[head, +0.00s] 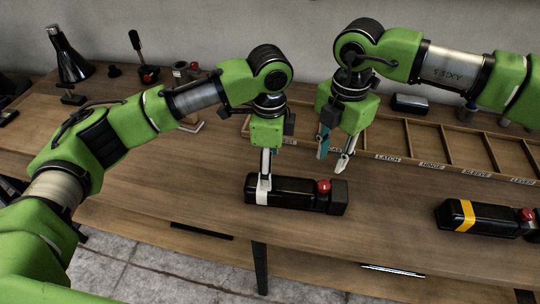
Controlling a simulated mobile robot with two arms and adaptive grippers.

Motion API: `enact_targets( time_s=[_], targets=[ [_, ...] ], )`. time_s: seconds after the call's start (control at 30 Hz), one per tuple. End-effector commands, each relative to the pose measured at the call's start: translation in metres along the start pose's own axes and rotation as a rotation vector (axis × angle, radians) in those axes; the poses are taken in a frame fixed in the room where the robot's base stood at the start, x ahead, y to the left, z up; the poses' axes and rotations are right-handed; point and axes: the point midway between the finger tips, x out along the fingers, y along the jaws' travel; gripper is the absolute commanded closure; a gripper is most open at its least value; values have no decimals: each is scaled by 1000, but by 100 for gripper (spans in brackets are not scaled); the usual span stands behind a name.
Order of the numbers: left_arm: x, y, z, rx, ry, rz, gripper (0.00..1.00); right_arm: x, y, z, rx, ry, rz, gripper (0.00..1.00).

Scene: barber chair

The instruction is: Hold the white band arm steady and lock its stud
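The white band arm (293,199) is a long black block lying on the wooden table, with a white band near its left end and a red stud (323,186) near its right end. My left gripper (265,183) points down at the white band and appears to touch the block there. Its fingers are seen nearly edge-on, so I cannot tell whether they close on the block. My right gripper (333,156) is open and empty, above and behind the stud end, with its two fingers apart and pointing down.
A similar black block with a yellow band (467,216) and a red stud lies at the right. A wooden compartment tray (425,140) with labels runs along the back. A black cone-shaped item (68,58) and a lever (142,58) stand at the back left. The table's front edge is close.

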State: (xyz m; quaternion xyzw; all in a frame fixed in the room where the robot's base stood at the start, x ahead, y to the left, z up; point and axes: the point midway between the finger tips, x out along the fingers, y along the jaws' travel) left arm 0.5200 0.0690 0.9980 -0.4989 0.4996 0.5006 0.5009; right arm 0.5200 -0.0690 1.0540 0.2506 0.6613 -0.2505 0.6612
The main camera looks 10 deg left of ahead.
Motion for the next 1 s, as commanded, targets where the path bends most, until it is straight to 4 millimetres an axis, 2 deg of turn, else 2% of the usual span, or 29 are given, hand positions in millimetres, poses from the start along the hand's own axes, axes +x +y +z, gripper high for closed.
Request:
enact_targets(
  time_s=[0.3, 0.5, 0.7, 1.0],
  targets=[
    [64, 0, 0, -2, 0, 3, 32, 0, 0, 0, 0, 0, 0, 72],
    [95, 0, 0, -3, 1, 2, 32, 0, 0, 0, 0, 0, 0, 72],
    [111, 0, 0, -2, 2, 1, 32, 0, 0, 0, 0, 0, 0, 72],
    [113, 0, 0, -2, 3, 0, 32, 0, 0, 0, 0, 0, 0, 72]
  ],
)
